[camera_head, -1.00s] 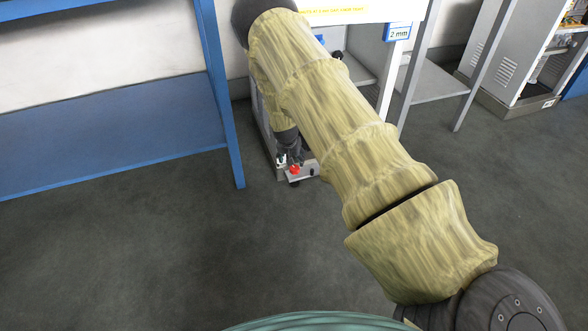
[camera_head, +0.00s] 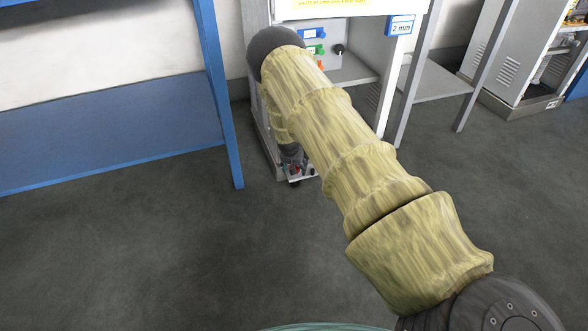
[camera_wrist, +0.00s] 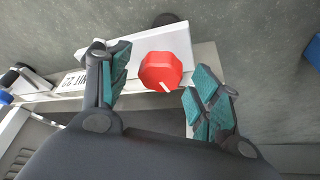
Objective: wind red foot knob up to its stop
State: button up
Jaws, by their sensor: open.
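The red foot knob (camera_wrist: 162,71) is a faceted red knob with a white mark on its edge. It sits on a pale plate (camera_wrist: 200,55) at the base of the dispenser frame. In the wrist view my gripper (camera_wrist: 159,82) is open, with one teal-padded finger on each side of the knob. In the head view my gripper (camera_head: 293,165) is low at the foot of the frame, and only a little red shows there, mostly hidden by the gripper.
The dispenser frame carries a blue knob (camera_head: 313,33), a green knob, an orange knob and a black knob (camera_head: 338,49) higher up. A "2 mm" sign (camera_head: 401,27) hangs at its right. A blue bench leg (camera_head: 219,100) stands left of my arm. The floor in front is clear.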

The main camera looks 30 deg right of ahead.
jog(key=c, duration=1)
jog(key=shift+r, duration=0.1)
jog(key=shift+c, duration=0.2)
jog(key=shift+r+n+p, duration=0.1)
jog(key=shift+n+p, duration=0.2)
jog(key=shift+p, duration=0.3)
jog(key=shift+d+n+p, duration=0.1)
jog(key=shift+n+p, duration=0.2)
jog(key=shift+s+r+n+t+y+p, duration=0.1)
jog(key=shift+n+t+y+p, duration=0.25)
jog(key=shift+n+p, duration=0.35)
jog(key=shift+d+n+t+y+p, duration=0.1)
jog(key=shift+n+t+y+p, duration=0.2)
jog(key=shift+n+p, duration=0.65)
jog(key=shift+f+n+y+p, duration=0.15)
jog(key=shift+n+y, duration=0.15)
jog(key=shift+n, duration=0.45)
jog(key=shift+f+n+y+p, duration=0.15)
jog(key=shift+n+y, duration=0.1)
jog(key=shift+n, duration=0.45)
